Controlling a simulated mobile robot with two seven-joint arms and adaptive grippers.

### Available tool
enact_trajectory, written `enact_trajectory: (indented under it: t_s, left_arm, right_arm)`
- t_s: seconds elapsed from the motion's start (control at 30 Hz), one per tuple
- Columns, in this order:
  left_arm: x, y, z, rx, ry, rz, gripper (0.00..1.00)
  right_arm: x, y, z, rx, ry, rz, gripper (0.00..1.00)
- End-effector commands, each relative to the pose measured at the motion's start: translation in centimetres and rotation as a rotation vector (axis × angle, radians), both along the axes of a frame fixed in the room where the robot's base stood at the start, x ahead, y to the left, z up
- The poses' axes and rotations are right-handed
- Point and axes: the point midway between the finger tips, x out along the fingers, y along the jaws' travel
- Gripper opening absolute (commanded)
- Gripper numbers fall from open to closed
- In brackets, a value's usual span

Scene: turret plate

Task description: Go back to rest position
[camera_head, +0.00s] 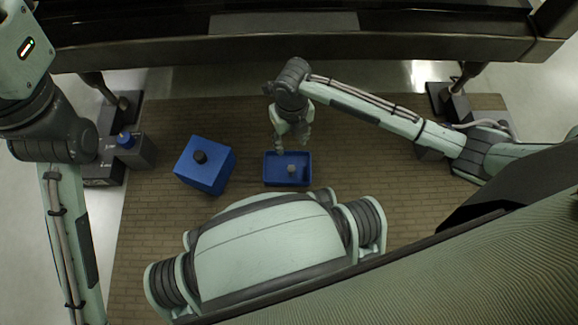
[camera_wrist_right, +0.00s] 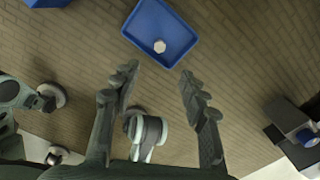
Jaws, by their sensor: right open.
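My right gripper (camera_head: 293,146) hangs near the back edge of a small blue tray (camera_head: 268,180) in the head view. Its two fingers are spread and empty in the right wrist view (camera_wrist_right: 157,80). The tray (camera_wrist_right: 141,42) lies beyond the fingertips there, apart from them. A small pale hexagonal piece (camera_wrist_right: 160,46) lies in the tray; it looks grey in the head view (camera_head: 291,169). My left arm runs down the left edge of the head view, and its gripper is outside the frame.
A grey block with a blue top (camera_head: 126,140) is farther left. A dark beam (camera_head: 300,42) crosses the back. The brick-patterned floor (camera_head: 370,175) right of the tray is clear.

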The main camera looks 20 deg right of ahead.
Motion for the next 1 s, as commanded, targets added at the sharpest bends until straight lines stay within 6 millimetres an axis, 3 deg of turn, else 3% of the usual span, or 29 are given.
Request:
enact_trajectory:
  t_s: [0.23, 0.77, 0.87, 1.0]
  left_arm:
    - [0.0, 0.0, 0.0, 0.0, 0.0, 0.0, 0.49]
    - [0.0, 0.0, 0.0, 0.0, 0.0, 0.0, 0.49]
    - [0.0, 0.0, 0.0, 0.0, 0.0, 0.0, 0.49]
    - [0.0, 0.0, 0.0, 0.0, 0.0, 0.0, 0.49]
  right_arm:
    - [0.0, 0.0, 2.5, -0.001, 0.0, 0.001, 0.44]
    - [0.0, 0.1, 2.7, 0.001, -0.001, -0.002, 0.44]
    - [0.6, 1.2, 3.0, 0.043, -0.038, -0.042, 0.44]
    - [3.8, 6.3, 5.5, 0.255, -0.193, -0.243, 0.44]
